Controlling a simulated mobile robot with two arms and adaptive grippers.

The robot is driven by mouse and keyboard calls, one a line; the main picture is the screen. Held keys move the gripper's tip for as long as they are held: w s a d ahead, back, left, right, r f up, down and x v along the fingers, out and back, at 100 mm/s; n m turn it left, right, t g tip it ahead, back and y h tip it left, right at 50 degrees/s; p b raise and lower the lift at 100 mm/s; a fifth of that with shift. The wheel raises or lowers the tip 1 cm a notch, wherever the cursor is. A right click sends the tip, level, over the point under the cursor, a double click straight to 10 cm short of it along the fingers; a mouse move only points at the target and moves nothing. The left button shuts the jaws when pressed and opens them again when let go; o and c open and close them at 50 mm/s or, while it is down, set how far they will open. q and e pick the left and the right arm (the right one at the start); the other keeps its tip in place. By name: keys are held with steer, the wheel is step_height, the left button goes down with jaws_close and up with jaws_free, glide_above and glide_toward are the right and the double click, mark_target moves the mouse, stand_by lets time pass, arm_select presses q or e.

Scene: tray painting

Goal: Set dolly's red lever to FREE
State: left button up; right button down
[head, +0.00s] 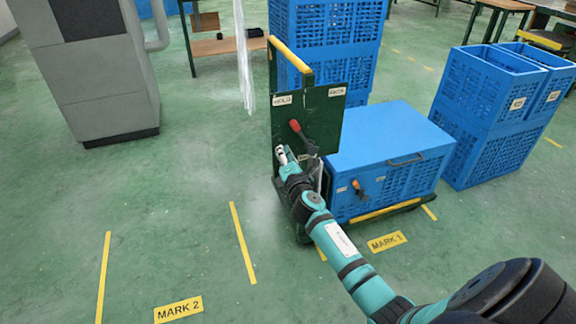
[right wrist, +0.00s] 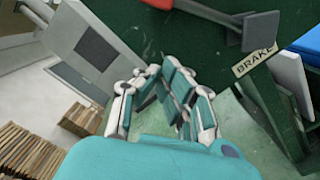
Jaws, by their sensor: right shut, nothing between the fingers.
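The dolly's dark green panel (head: 330,118) stands upright below a yellow handle bar. Its red lever (head: 295,126) has its red knob up and to the left of a dark pivot. My right gripper (head: 282,152) is shut and empty at the panel's lower left, below the knob. In the right wrist view its fingers (right wrist: 172,85) are apart from the red end. My left gripper is not in view.
A blue box (head: 385,135) with an orange handle (head: 357,187) sits on the dolly. Blue crates (head: 488,110) stand at right and behind. A grey cabinet (head: 95,80) stands at the upper left. The floor near MARK 2 (head: 179,309) is clear.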

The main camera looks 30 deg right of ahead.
mark_target(302, 135)
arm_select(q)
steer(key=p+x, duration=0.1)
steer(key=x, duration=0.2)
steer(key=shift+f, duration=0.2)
arm_select(e)
steer(key=d, duration=0.1)
steer(key=d+r, duration=0.2)
steer(key=shift+w+d, duration=0.35)
steer(key=shift+w, duration=0.05)
